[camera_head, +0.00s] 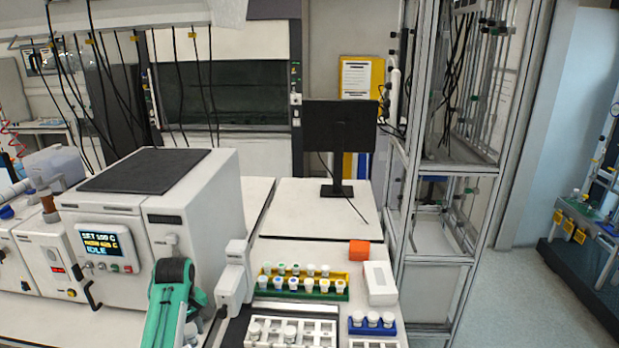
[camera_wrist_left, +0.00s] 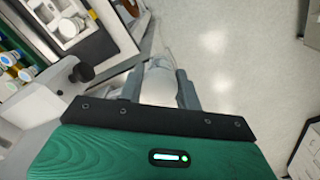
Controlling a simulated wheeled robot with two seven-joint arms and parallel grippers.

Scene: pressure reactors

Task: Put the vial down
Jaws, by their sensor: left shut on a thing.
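My left gripper (camera_wrist_left: 162,92) is shut on a vial. The vial's pale round top (camera_wrist_left: 158,87) shows between the two grey fingers in the left wrist view, with a clear part beyond it. Below the vial is pale floor and the edge of the bench. My right gripper is not in view.
A green-and-yellow rack (camera_head: 342,290) holds several capped vials. A white tray (camera_head: 325,329) with a few vials and a blue rack (camera_head: 372,331) stand nearer. A white box (camera_head: 380,283), an orange block (camera_head: 359,250) and a reactor unit (camera_head: 190,215) are around.

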